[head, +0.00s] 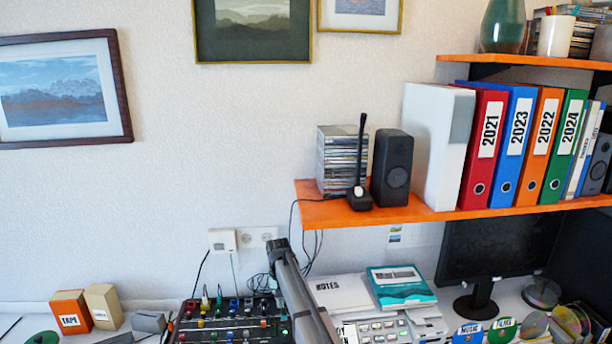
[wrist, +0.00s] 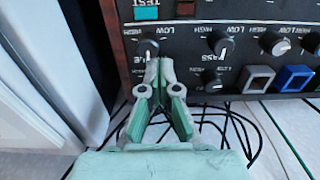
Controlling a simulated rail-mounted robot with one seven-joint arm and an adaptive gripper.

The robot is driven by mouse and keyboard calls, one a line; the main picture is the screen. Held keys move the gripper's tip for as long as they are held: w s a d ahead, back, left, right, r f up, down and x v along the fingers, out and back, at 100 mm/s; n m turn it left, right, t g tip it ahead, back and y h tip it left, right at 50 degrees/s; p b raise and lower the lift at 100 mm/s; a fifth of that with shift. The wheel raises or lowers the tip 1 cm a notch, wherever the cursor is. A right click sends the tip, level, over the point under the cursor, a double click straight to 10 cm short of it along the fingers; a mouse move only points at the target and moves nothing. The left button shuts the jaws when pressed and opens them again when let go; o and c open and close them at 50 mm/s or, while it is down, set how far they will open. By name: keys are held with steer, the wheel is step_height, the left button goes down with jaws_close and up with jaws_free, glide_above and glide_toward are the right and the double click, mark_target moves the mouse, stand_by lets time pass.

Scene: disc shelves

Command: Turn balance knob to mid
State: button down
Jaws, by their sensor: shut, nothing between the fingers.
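In the wrist view my gripper (wrist: 159,72) is shut and empty. Its fingertips are at the panel's lower left, close to a dark round knob (wrist: 148,47); I cannot tell whether they touch it. The fingers hide part of the label below that knob. More knobs show on the black control panel (wrist: 185,40): one (wrist: 222,46) above a "BASS" label, a small lower one (wrist: 212,82), and a grey-capped one (wrist: 280,46). I cannot read a balance label. In the head view the panel (head: 238,337) lies at the bottom; my gripper is not visible there.
Black cables (wrist: 225,122) lie below the panel. A white upright surface (wrist: 60,70) stands close on the left in the wrist view. In the head view, a teal book (head: 400,283) and a notes pad (head: 340,291) lie right of the panel, and an orange shelf (head: 400,215) hangs above.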

steer(key=shift+w+d, duration=0.2)
steer(key=shift+d, duration=0.75)
steer(key=shift+s+d, duration=0.1)
steer(key=shift+s, duration=0.1)
steer(key=shift+s+d+p, duration=0.1)
steer(key=shift+s+p, duration=0.05)
steer(key=shift+p, duration=0.15)
steer(key=shift+s+r+p, duration=0.1)
steer(key=shift+r+p, duration=1.15)
steer(key=shift+r, duration=1.85)
steer(key=shift+f, duration=0.1)
